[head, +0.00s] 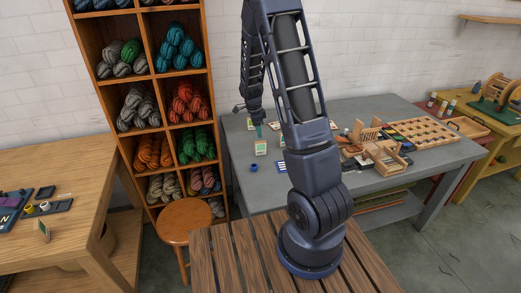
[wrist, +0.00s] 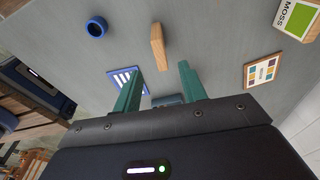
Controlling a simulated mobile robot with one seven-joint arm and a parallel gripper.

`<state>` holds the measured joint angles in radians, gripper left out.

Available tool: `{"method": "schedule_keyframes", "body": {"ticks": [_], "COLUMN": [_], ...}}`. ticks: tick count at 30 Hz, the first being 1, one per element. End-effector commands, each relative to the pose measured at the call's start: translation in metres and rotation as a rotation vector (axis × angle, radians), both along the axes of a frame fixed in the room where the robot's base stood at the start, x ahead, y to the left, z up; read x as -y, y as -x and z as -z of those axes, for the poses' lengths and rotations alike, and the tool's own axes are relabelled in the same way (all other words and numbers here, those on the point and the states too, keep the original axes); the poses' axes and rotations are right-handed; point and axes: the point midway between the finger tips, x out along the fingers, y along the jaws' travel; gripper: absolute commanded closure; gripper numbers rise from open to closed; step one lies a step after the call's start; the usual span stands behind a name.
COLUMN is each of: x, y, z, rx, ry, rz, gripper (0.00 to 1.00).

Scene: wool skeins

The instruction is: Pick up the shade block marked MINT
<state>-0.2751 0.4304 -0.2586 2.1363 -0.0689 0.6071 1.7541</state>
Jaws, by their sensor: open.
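My gripper (wrist: 160,67) is open and empty, its two green fingers apart above the grey table; in the head view (head: 259,131) it hangs just above a pale block with a green label (head: 261,148). That label is too small to read. In the wrist view a wooden block (wrist: 157,46) stands edge-on, ahead of the gap between the fingers, and its face is hidden. Another block (wrist: 297,17) at the upper right reads MOSS. No MINT marking is readable in either view.
A blue ring-shaped pot (wrist: 96,27) is left of the edge-on block. A striped card (wrist: 126,79) lies by the left finger, a colour-patch card (wrist: 262,71) to the right. The grey table (head: 240,185) also holds a wooden loom-like device (head: 385,157). A wool shelf (head: 158,100) stands left.

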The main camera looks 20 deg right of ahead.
Motion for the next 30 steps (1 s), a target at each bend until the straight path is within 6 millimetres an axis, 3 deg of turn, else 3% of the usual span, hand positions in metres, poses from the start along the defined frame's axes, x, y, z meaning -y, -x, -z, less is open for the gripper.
{"method": "schedule_keyframes", "body": {"ticks": [12,22,30], "x": [0.007,0.010,0.014], "y": [0.000,0.001,0.001], "z": [0.050,0.068,0.102], "rx": [-0.003,-0.003,-0.003], "ry": [0.003,0.004,0.004], "rz": [0.010,0.009,0.009], "gripper": [0.58,0.58,0.58]}}
